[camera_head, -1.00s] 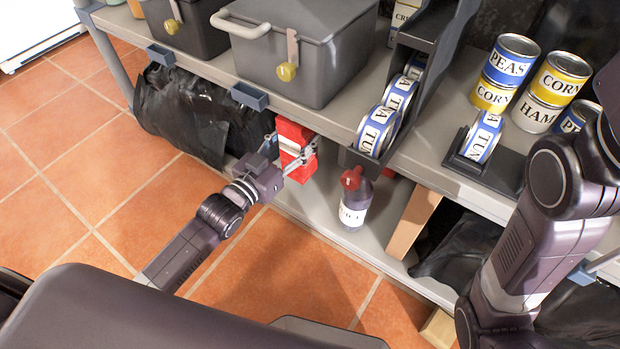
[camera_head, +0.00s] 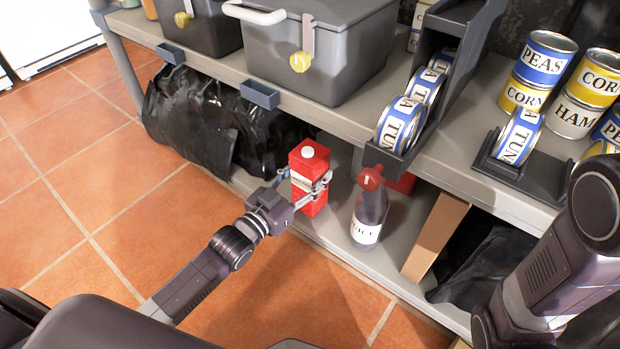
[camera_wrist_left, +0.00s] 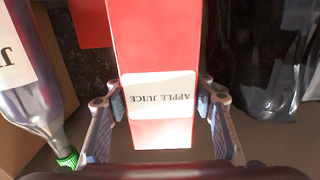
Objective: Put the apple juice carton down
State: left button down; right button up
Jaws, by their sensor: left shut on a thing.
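The apple juice carton (camera_head: 307,206) is red with a white cap and looks about upright in the head view. It is at the front of the lower shelf (camera_head: 340,237); I cannot tell whether its base touches the shelf. My left gripper (camera_head: 306,187) is shut on its sides. In the left wrist view the carton (camera_wrist_left: 155,45) stands between both fingers of the left gripper (camera_wrist_left: 160,105), its "APPLE JUICE" label upside down in the picture. My right arm shows at the right edge of the head view, but its gripper is out of view.
A dark juice bottle (camera_head: 371,207) stands right of the carton, with a red object (camera_head: 403,183) behind. A black bag (camera_head: 205,120) lies left on the lower shelf. Above, the upper shelf (camera_head: 466,143) holds grey boxes (camera_head: 315,55), a can rack (camera_head: 432,85) and several cans (camera_head: 540,62).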

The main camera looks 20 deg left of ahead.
pick_arm(q)
jog(key=shift+f, duration=0.1)
dwell(0.3)
jog(key=c, duration=0.9)
grip_release()
jog(key=shift+f, duration=0.25)
jog(key=shift+r, duration=0.1)
